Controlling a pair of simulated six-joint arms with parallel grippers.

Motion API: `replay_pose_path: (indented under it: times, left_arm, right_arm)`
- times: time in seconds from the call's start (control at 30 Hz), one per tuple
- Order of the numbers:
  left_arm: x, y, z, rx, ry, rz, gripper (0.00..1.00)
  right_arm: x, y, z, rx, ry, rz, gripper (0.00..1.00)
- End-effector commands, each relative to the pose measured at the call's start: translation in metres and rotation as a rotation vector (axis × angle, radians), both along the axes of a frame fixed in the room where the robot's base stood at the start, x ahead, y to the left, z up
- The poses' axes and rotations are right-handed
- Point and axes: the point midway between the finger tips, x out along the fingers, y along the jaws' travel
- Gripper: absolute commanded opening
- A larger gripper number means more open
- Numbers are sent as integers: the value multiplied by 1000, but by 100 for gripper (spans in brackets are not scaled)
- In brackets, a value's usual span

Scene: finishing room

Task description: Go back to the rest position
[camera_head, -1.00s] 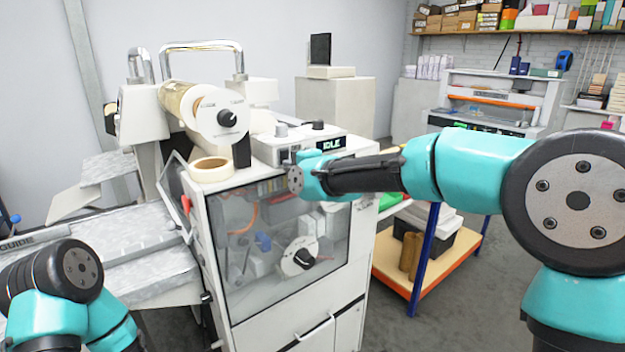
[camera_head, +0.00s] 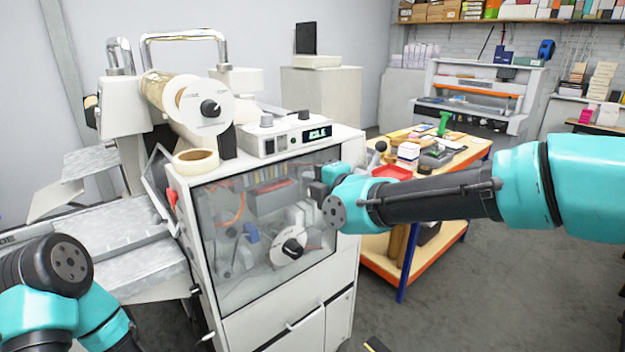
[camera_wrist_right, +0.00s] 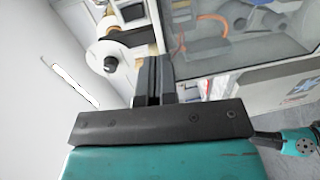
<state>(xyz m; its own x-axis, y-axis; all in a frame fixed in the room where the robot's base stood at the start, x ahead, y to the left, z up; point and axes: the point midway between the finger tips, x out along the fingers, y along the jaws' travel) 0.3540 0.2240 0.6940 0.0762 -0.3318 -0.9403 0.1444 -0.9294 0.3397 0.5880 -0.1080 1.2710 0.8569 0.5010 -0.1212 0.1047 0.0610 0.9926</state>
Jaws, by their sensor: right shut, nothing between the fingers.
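My right gripper (camera_head: 318,180) is in front of the upper right edge of the machine's clear window, with its arm coming in from the right. In the right wrist view its two dark fingers (camera_wrist_right: 153,80) are together with nothing between them. The white laminating machine (camera_head: 335,300) stands behind it, with a film roll (camera_head: 205,100) on top. I cannot tell whether the gripper touches the machine. My left arm shows at the lower left, but its gripper is out of view.
A tape roll (camera_head: 196,160) and a control box (camera_head: 290,135) sit on the machine's top. A wooden-topped workbench (camera_head: 465,155) with a red tray (camera_head: 392,171) and small items stands behind my right arm. Grey floor (camera_head: 500,300) is free at the lower right.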

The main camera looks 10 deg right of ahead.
Motion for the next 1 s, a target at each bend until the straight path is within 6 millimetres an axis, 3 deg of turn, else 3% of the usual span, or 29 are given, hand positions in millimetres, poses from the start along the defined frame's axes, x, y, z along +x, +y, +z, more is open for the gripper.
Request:
replay_pose_path:
  times: [0.27, 0.37, 0.47, 0.57, 0.77, 1.0]
  left_arm:
    - [0, 0, 0, 0, 0, 0, 43]
    - [0, 0, 0, 0, 0, 0, 43]
    - [0, 0, 0, 0, 0, 0, 43]
    - [0, 0, 0, 0, 0, 0, 43]
    - [0, 0, 0, 0, 0, 0, 43]
    - [0, 0, 0, 0, 0, 0, 43]
  right_arm:
    - [1, 0, -2, 2, 6, -1, 0]
    - [4, -1, -15, 18, 43, -9, 0]
    - [9, -4, -45, 59, 128, -29, 0]
    - [15, -11, -92, 128, 264, -68, 0]
    - [12, -32, -208, 321, 603, -212, 0]
    - [-24, -63, -343, 575, 999, -471, 0]
